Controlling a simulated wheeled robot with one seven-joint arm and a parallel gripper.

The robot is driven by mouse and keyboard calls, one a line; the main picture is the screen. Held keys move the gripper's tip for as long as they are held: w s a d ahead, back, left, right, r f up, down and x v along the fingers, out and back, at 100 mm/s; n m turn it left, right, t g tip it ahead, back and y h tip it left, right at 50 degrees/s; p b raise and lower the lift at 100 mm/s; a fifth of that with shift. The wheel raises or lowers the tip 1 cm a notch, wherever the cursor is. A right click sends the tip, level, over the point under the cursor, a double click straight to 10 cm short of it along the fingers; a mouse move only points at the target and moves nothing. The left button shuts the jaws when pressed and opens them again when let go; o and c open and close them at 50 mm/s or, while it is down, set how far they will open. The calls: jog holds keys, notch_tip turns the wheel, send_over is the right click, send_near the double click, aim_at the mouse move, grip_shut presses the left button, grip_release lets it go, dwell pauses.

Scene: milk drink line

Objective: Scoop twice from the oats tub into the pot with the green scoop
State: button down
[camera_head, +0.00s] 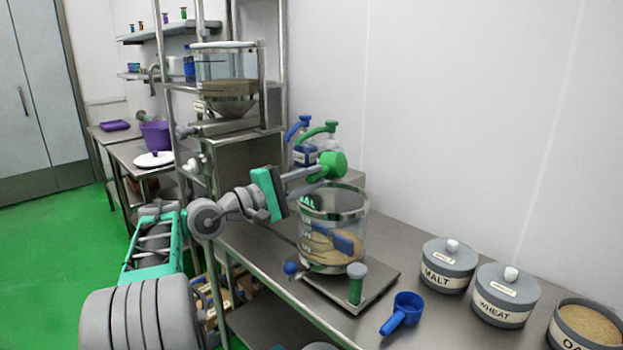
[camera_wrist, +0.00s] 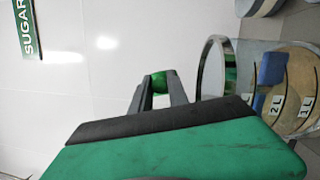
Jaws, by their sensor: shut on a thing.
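My gripper (camera_head: 312,174) is shut on the green scoop (camera_head: 333,165) and holds it above the clear pot (camera_head: 320,203). The scoop's cup is above the pot's rim; I cannot tell whether it holds oats. In the wrist view my gripper's fingers (camera_wrist: 165,93) close around the green scoop (camera_wrist: 159,82), mostly hidden, with the pot (camera_wrist: 212,68) at the right. The pot has level marks and holds tan material with a blue object inside. The open oats tub (camera_head: 562,336), filled with tan flakes, stands at the lower right corner, partly cut off.
A blue scoop (camera_head: 403,313) lies in front. Lidded malt (camera_head: 447,277) and wheat (camera_head: 505,308) tubs stand right. Pump bottles (camera_head: 303,155) and a shelf rack are behind.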

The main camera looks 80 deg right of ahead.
jog(key=shift+r+m+t+y+p, duration=0.3)
jog(key=shift+r+m+y+p, duration=0.25)
jog(key=shift+m, duration=0.65)
jog(key=shift+r+m+t+y+p, duration=0.3)
jog(key=shift+m+t+p, duration=0.15)
jog(key=shift+m, duration=0.75)
jog(key=shift+s+m+t, duration=0.15)
jog(key=shift+m+t, duration=0.7)
jog(key=shift+m, duration=0.25)
jog(key=shift+s+a+m+t+b, duration=0.1)
jog(key=shift+m+t+b, duration=0.6)
jog(key=shift+m, duration=0.2)
jog(key=shift+s+r+m+t+b, duration=0.1)
jog(key=shift+r+m+t+b, duration=0.35)
jog(key=shift+m+t+b, duration=0.5)
jog(key=m+t+b, duration=0.1)
jog(key=r+m+t+b, duration=0.1)
jog(key=m, duration=0.1)
jog(key=shift+s+a+r, duration=0.15)
jog(key=shift+s+r, duration=0.05)
jog(key=shift+r+m+t+h+b, duration=0.55)
jog(key=shift+r+t+b, duration=0.1)
jog(key=shift+b, duration=0.3)
jog(key=shift+w+r, duration=0.15)
jog(key=shift+r, duration=0.15)
